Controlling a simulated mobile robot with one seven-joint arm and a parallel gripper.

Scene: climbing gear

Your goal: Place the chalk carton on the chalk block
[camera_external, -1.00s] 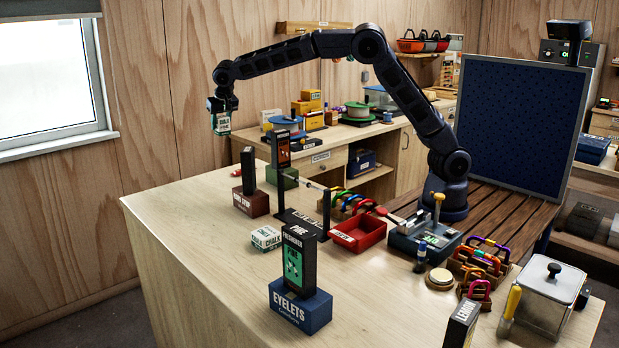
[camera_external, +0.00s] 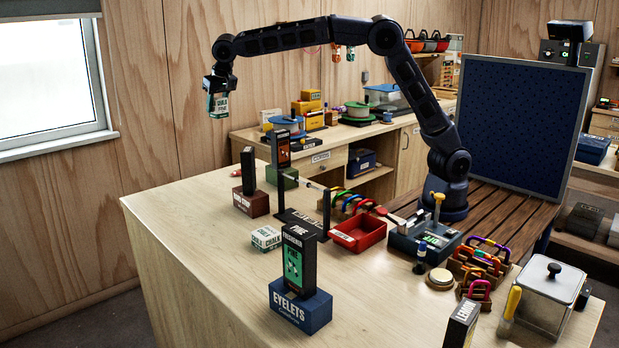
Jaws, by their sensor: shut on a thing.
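My gripper (camera_external: 218,88) is high above the far left part of the bench. It is shut on the chalk carton (camera_external: 219,104), a small box with a dark green and white label, which hangs below the fingers, slightly tilted. The chalk block (camera_external: 266,239), a low white block with CHALK lettering, lies on the bench left of centre. Nothing rests on its top. The carton is well above and to the left of the block in the picture, apart from it.
Near the block stand a dark red block with a black box (camera_external: 250,203), a blue EYELETS block with a black box (camera_external: 300,306), and a dark frame with posts (camera_external: 303,222). A red tray (camera_external: 358,233) is to the right. The bench's left front is clear.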

